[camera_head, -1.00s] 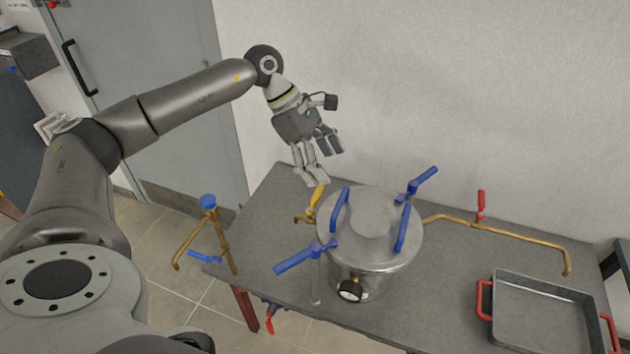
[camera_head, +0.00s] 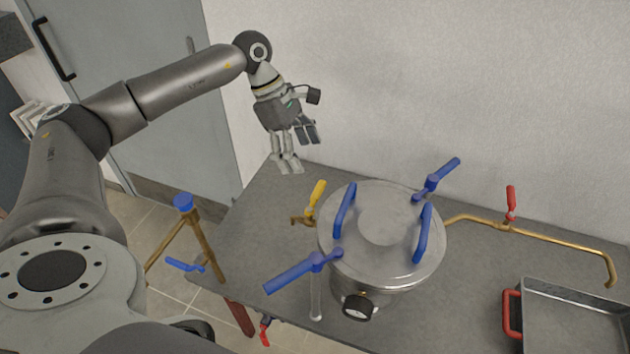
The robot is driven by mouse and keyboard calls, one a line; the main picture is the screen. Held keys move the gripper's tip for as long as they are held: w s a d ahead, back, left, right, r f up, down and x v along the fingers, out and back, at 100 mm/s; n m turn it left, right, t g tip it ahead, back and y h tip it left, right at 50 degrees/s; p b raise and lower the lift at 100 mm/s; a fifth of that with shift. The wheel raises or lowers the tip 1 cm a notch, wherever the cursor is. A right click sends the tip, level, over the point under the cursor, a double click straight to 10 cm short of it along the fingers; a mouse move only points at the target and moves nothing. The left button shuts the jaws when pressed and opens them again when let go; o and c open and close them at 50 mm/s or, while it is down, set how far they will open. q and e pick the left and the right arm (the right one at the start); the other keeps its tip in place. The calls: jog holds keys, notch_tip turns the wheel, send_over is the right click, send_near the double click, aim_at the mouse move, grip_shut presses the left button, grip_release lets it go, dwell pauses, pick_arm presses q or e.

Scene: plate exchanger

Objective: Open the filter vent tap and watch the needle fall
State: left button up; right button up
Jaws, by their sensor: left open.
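A steel filter vessel (camera_head: 385,225) with a round lid and two blue lid handles stands on the grey table (camera_head: 262,195). A small tap with a yellow lever (camera_head: 318,194) sits on a short brass fitting at the vessel's left rear side; the lever points up. A round gauge (camera_head: 357,306) is on the vessel's front; its needle is too small to read. My left gripper (camera_head: 299,154) is open and empty, above the table's back left edge, up and left of the yellow lever and apart from it. My right gripper is not in view.
Blue clamp levers (camera_head: 300,271) stick out at the vessel's front left and back right (camera_head: 437,180). A brass pipe with a red tap lever (camera_head: 511,203) runs right. A red-handled tray (camera_head: 575,291) stands at right. A brass pipe stand with a blue cap (camera_head: 184,202) is left of the table.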

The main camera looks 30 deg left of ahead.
aim_at(318, 188)
pick_arm(q)
jog(key=p+x, duration=0.2)
jog(key=x, duration=0.6)
jog(key=shift+d+f, duration=0.1)
jog(key=shift+d, duration=0.1)
jog(key=shift+s+d+f, duration=0.1)
jog(key=shift+d+f, duration=0.05)
jog(key=shift+f, duration=0.15)
jog(key=shift+c, duration=0.3)
jog(key=c, duration=1.4)
